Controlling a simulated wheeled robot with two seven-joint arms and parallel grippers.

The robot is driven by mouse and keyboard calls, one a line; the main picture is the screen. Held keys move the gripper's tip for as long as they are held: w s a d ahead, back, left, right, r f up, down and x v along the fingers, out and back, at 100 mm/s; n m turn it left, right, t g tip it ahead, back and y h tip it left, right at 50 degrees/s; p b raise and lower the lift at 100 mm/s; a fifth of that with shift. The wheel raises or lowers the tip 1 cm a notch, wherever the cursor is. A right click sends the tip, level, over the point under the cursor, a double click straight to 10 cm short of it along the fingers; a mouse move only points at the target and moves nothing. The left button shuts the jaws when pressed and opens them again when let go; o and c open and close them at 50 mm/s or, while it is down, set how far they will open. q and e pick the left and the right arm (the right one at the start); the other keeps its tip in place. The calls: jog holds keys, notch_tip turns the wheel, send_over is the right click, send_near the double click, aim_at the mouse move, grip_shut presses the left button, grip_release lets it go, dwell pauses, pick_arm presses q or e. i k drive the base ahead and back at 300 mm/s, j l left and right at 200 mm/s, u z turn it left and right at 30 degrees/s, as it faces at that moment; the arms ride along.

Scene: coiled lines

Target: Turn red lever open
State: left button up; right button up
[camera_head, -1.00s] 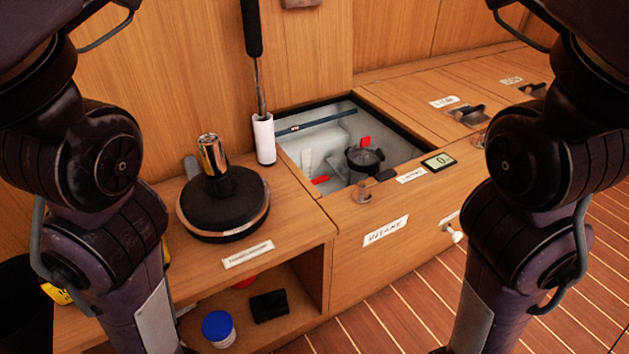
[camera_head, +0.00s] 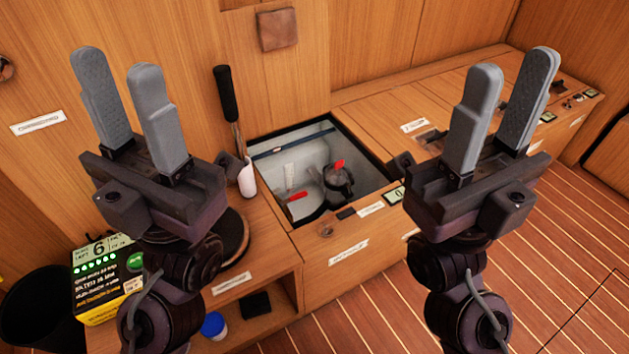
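Two red levers show inside the open square hatch (camera_head: 382,180) in the wooden counter. One red lever (camera_head: 339,164) stands up by a dark round fitting (camera_head: 338,184). The other red lever (camera_head: 297,196) lies lower and to the left, near the hatch's front left corner. I cannot tell which of them the task names. My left gripper (camera_head: 122,85) is open and empty, fingers up, left of the hatch. My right gripper (camera_head: 514,80) is open and empty, fingers up, right of the hatch. Neither gripper touches a lever.
A black-handled tool (camera_head: 227,95) stands in a white holder (camera_head: 247,180) beside the hatch. A yellow and black box (camera_head: 98,285) and a black bin (camera_head: 35,305) are at lower left. A blue-lidded jar (camera_head: 213,325) sits on the lower shelf. The striped floor (camera_head: 560,230) at right is clear.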

aim_at(293, 198)
jog(key=i+l+u, duration=0.15)
jog(key=l+u, duration=0.25)
jog(key=l, duration=0.3)
jog(key=i+l+u, duration=0.1)
jog(key=l+u, duration=0.3)
jog(key=l, duration=0.3)
jog(key=u, duration=1.05)
